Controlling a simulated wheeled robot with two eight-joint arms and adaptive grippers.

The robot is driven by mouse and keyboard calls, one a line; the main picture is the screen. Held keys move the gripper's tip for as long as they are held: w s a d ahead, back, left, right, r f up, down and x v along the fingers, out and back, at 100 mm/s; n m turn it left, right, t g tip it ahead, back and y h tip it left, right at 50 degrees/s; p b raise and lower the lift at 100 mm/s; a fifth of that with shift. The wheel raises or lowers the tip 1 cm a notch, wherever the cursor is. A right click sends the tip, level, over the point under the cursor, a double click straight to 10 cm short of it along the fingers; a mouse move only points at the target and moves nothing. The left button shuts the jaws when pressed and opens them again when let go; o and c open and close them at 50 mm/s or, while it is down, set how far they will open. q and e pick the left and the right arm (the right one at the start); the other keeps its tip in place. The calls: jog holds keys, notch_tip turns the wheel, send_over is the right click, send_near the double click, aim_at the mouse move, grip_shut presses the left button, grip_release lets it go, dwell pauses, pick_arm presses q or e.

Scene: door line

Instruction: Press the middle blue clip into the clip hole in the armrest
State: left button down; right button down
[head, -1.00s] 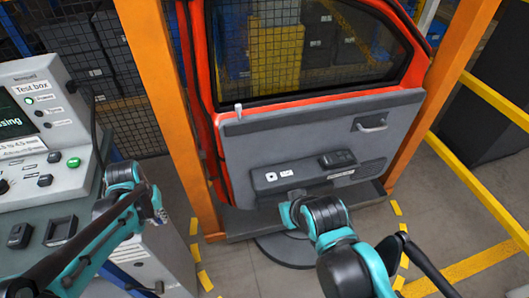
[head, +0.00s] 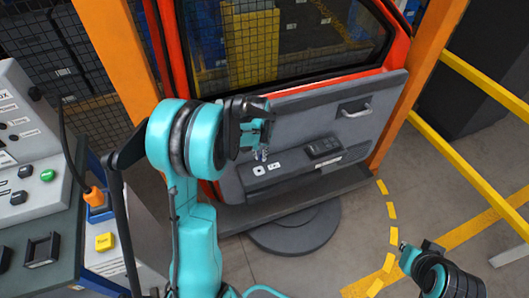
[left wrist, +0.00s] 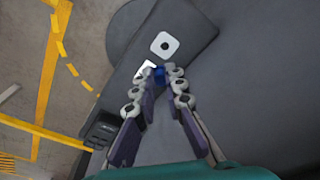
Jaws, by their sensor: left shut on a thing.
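The blue clip (left wrist: 159,74) is pinched between the fingertips of my left gripper (left wrist: 162,80) in the left wrist view. In the head view my left gripper (head: 261,152) is in front of the door panel, just above the armrest (head: 325,165). The clip hole is the dark spot in a white square plate (head: 258,170). That plate also shows in the left wrist view (left wrist: 165,44), a little beyond the clip, and the clip appears apart from it. My right gripper (head: 403,250) is at the lower right, away from the door; its fingers are too small to judge.
A second white plate (head: 273,166) and a dark switch block (head: 322,149) sit on the armrest. The orange door frame (head: 416,85) stands at the right. A test box (head: 22,135) is at the left. Floor between the door and my right arm is clear.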

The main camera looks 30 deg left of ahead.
pick_arm(q)
jog(key=shift+w+a+f, duration=0.2)
jog(key=shift+a+f, duration=0.2)
jog(key=shift+a, duration=0.2)
jog(key=b, duration=0.4)
send_over(259, 171)
jog(key=shift+f, duration=2.75)
jog(key=shift+s, duration=0.2)
jog(key=shift+f+b, duration=1.2)
jog(key=shift+b, duration=0.1)
jog(key=c, duration=1.5)
grip_release()
notch_tip(259, 171, up, 12)
jog(key=s, duration=0.1)
